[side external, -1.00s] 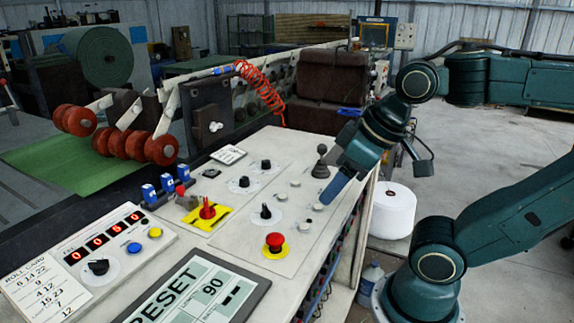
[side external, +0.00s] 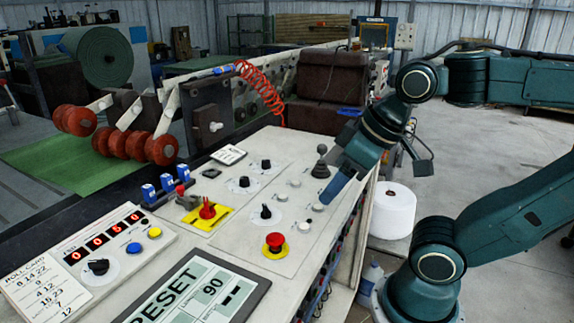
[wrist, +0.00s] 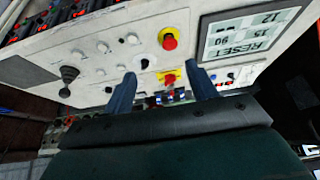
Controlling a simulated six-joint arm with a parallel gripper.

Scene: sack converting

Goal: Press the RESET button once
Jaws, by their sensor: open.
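The sloped control panel (side external: 290,150) carries several small pale round buttons, including one pale button (side external: 304,227) near the red mushroom button (side external: 274,241). No button label is legible, so I cannot tell which is RESET. A counter box (side external: 120,235) at the left has a blue button (side external: 134,247) and a yellow button (side external: 154,233). My gripper (side external: 325,200) points down at the panel's right side, its tip beside or over a pale button (side external: 317,207); contact cannot be told. In the wrist view my gripper (wrist: 162,78) is open and empty, fingers apart.
A joystick (side external: 321,163) stands upright just behind my gripper. Black knobs (side external: 266,212) and a red-handled switch on a yellow plate (side external: 207,211) lie to the left. A white roll (side external: 393,210) stands right of the panel.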

